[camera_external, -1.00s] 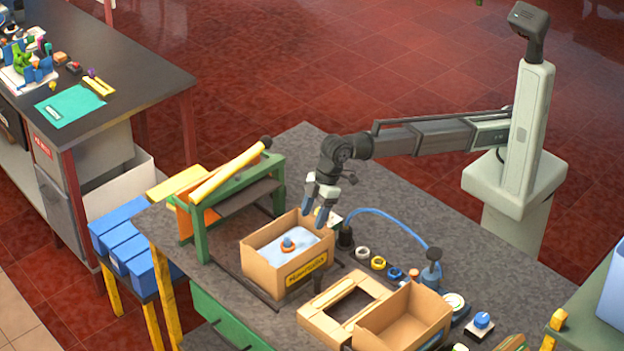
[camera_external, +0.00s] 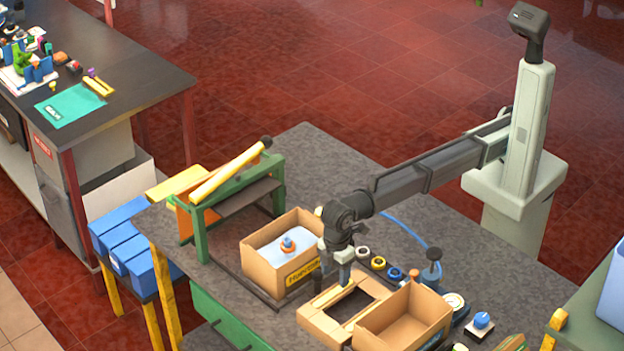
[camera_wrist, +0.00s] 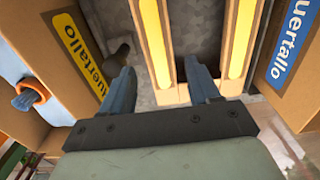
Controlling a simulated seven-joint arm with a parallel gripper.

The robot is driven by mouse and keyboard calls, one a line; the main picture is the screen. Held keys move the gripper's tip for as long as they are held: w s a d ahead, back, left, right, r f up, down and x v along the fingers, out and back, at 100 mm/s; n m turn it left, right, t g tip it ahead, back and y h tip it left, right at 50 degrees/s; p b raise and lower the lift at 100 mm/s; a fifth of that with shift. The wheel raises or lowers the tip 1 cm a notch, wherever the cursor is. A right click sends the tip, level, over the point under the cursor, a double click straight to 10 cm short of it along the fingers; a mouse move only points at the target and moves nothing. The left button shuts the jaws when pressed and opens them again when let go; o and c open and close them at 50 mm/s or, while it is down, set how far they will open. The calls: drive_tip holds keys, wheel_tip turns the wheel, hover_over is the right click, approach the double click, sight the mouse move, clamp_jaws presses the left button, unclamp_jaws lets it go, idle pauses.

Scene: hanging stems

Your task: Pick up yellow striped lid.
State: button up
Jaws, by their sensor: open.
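The yellow striped lid (camera_external: 318,322) is a tan rectangular frame with an open middle, lying on the grey bench between two cardboard boxes. In the wrist view its two yellow-striped bars (camera_wrist: 156,40) run away from me. My gripper (camera_external: 345,281) points down over the lid's far-left part, and one yellow stripe shows close by its fingers. In the wrist view my gripper (camera_wrist: 160,78) is open and empty, its fingers on either side of the left bar. I cannot tell how high the fingertips are above it.
A box (camera_external: 264,273) with pale blue filling and an orange-ringed blue piece stands left of the lid. An empty box (camera_external: 388,338) stands close on its right. A row of rings (camera_external: 378,263) and a blue hose lie behind. A green stand (camera_external: 200,237) is farther left.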

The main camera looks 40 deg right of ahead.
sight(333, 293)
drive_tip(key=shift+w+a+f, duration=0.1)
drive_tip(key=shift+f, duration=1.7)
drive_tip(key=shift+w+f, duration=0.1)
drive_tip(key=shift+f, duration=1.7)
drive_tip(key=shift+c, duration=0.3)
drive_tip(key=c, duration=0.6)
